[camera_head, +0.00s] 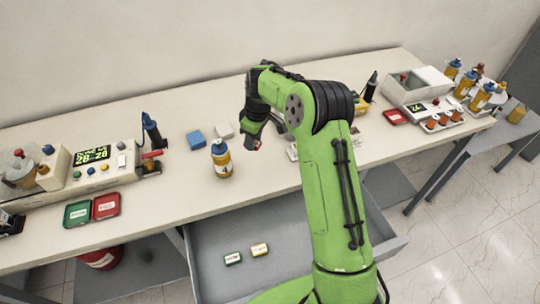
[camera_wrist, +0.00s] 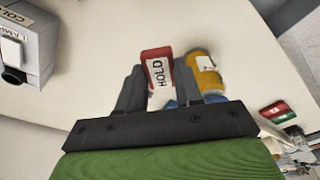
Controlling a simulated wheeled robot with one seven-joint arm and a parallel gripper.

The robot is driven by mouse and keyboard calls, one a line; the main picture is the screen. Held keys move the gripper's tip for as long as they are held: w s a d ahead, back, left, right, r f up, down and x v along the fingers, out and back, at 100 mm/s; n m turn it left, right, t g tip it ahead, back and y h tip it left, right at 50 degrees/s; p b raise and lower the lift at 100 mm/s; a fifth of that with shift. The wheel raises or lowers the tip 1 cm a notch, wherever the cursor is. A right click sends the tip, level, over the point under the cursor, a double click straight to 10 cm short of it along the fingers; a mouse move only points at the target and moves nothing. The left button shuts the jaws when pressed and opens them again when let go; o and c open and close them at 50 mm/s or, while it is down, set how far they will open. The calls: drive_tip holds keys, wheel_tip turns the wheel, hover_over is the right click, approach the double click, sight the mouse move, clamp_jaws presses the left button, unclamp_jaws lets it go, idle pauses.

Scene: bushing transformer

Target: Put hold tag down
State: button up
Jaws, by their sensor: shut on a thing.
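The hold tag (camera_wrist: 158,69) is a small red block with a white label reading HOLD. My gripper (camera_wrist: 158,88) is shut on it, and the tag sticks out past the fingertips in the wrist view. In the head view my gripper (camera_head: 254,140) is above the table to the right of a yellow bottle with a blue cap (camera_head: 221,158). The tag shows there only as a small dark red bit at the fingertips. I cannot tell how far it is above the table.
The table (camera_head: 170,200) has free room in front of the bottle. Green (camera_head: 77,213) and red trays (camera_head: 106,205) are at left. An open drawer (camera_head: 290,270) holds two small tags.

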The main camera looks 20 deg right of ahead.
sight(257, 145)
wheel_tip(257, 145, down, 10)
drive_tip(key=shift+a+f+b, duration=0.1)
drive_tip(key=shift+b, duration=0.25)
drive_tip(key=o, duration=1)
drive_tip(key=r, duration=0.4)
drive_tip(key=s+r, duration=0.1)
drive_tip(key=r, duration=0.3)
drive_tip(key=d+r, duration=0.1)
drive_tip(key=r, duration=0.4)
drive_tip(key=shift+s+d+p, duration=0.1)
drive_tip(key=shift+s+p, duration=0.2)
drive_tip(key=shift+p, duration=0.1)
drive_tip(key=s+a+r+m+t+h, duration=0.1)
drive_tip(key=s+r+m+t+h, duration=0.3)
drive_tip(key=s+r, duration=1.45)
drive_tip(key=s+f+m+y, duration=0.1)
drive_tip(key=s+m, duration=0.1)
drive_tip(key=s, duration=0.5)
drive_tip(key=s+f+m+y, duration=0.1)
drive_tip(key=s+f+m, duration=0.1)
drive_tip(key=s, duration=0.6)
drive_tip(key=shift+a+f+m+y, duration=0.2)
drive_tip(key=shift+f+m+y, duration=0.1)
drive_tip(key=shift+m+y, duration=0.15)
